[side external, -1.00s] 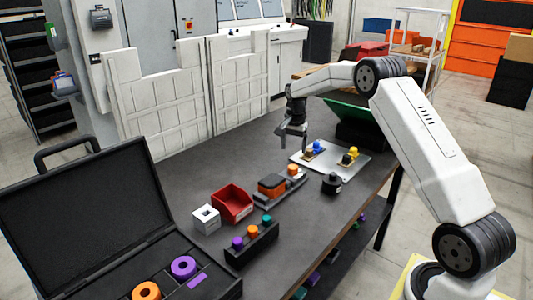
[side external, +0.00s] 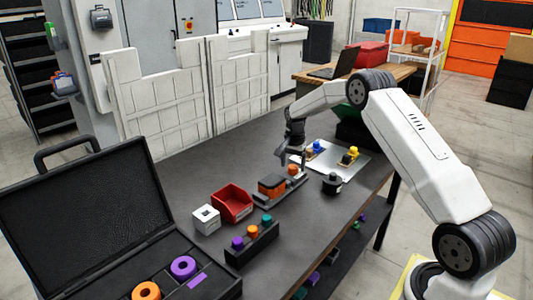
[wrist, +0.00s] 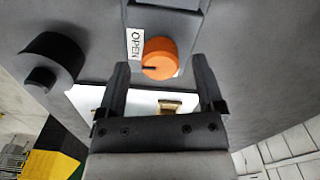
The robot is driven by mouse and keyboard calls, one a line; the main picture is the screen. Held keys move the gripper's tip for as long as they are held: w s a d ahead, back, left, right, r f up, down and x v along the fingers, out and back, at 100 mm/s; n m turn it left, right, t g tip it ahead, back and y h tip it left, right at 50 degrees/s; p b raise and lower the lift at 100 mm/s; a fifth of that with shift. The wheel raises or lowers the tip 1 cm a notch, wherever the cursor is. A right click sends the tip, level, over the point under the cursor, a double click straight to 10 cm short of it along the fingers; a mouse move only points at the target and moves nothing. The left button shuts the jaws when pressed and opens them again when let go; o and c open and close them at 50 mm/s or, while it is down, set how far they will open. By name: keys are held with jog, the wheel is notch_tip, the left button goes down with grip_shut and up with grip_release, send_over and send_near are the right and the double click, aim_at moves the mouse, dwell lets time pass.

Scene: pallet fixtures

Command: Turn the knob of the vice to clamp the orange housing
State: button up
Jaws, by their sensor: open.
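The vice (side external: 284,190) is a grey fixture on the dark table; its grey end also shows in the wrist view (wrist: 165,20). The orange housing (side external: 271,182) with a dark lower part sits in the vice; I do not see it in the wrist view. The orange knob (side external: 293,170) is at the vice's far end. In the wrist view, the knob (wrist: 162,52) has a dark pointer mark beside an "OPEN" label (wrist: 136,43). My gripper (side external: 290,157) is open and empty, just above the knob. In the wrist view, its fingertips (wrist: 162,65) appear either side of the knob, apart from it.
A pale plate (side external: 362,168) with blue and yellow parts lies behind the vice. A black cylinder (side external: 332,184) stands to its right. A red bin (side external: 231,204), a white block (side external: 206,219) and a dark rack (side external: 250,246) of coloured pegs are nearer the camera.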

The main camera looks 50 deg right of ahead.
jog(key=shift+f, duration=0.45)
grip_shut()
